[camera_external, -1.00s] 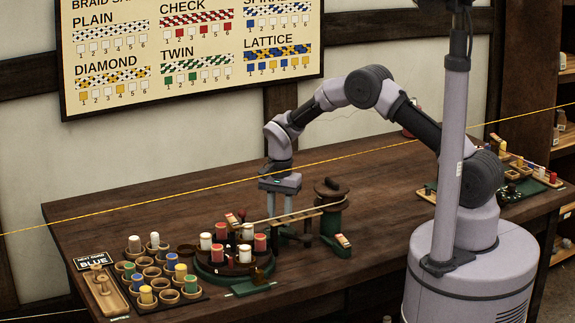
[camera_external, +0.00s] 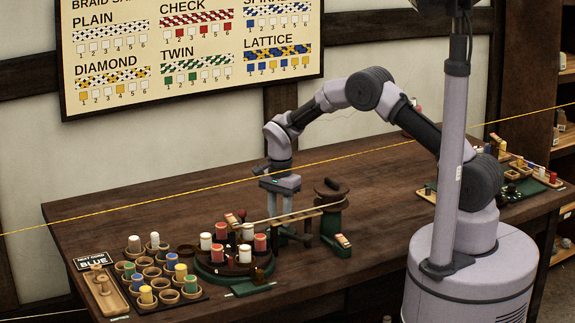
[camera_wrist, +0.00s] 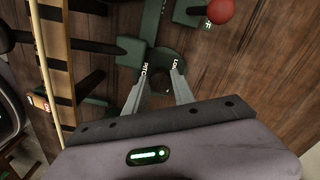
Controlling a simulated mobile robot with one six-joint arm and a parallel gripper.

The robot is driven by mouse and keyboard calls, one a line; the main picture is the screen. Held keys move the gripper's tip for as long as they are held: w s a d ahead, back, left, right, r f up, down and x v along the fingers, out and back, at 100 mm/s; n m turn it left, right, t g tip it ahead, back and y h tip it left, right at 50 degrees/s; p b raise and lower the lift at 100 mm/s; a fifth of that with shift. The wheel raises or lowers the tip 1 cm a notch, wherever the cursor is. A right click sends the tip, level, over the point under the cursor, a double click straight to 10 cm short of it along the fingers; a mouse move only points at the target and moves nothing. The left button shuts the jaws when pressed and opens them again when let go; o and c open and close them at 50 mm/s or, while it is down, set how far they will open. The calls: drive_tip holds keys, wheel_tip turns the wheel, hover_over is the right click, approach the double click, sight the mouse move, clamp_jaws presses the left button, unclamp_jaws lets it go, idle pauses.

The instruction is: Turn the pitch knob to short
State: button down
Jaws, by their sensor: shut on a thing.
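The pitch knob (camera_wrist: 162,86) is a small dark piece on a round dark green plate in the wrist view. Light lettering beside it reads "PITCH" and, partly cut by a finger, "LO...". My gripper (camera_wrist: 158,92) points down over the plate with one grey finger on each side of the knob, shut on it. In the outside view my gripper (camera_external: 281,226) is low behind the wooden rail of the braiding machine (camera_external: 300,216), and the knob is hidden there. The knob's pointer cannot be made out.
A red ball-topped lever (camera_wrist: 221,11) stands close by. A round carrier plate with red and white bobbins (camera_external: 216,270) is left of the gripper. A bobbin tray (camera_external: 177,304) sits at the table's left front. Open tabletop (camera_external: 190,210) lies behind.

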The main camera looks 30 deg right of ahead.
drive_tip(key=c, duration=1.1)
unclamp_jaws()
drive_tip(key=shift+o, duration=0.2)
wheel_tip(320, 180, up, 18)
drive_tip(key=p, duration=0.5)
drive_tip(key=shift+f+p, duration=0.25)
drive_tip(key=shift+p, duration=0.05)
drive_tip(key=shift+s, duration=0.1)
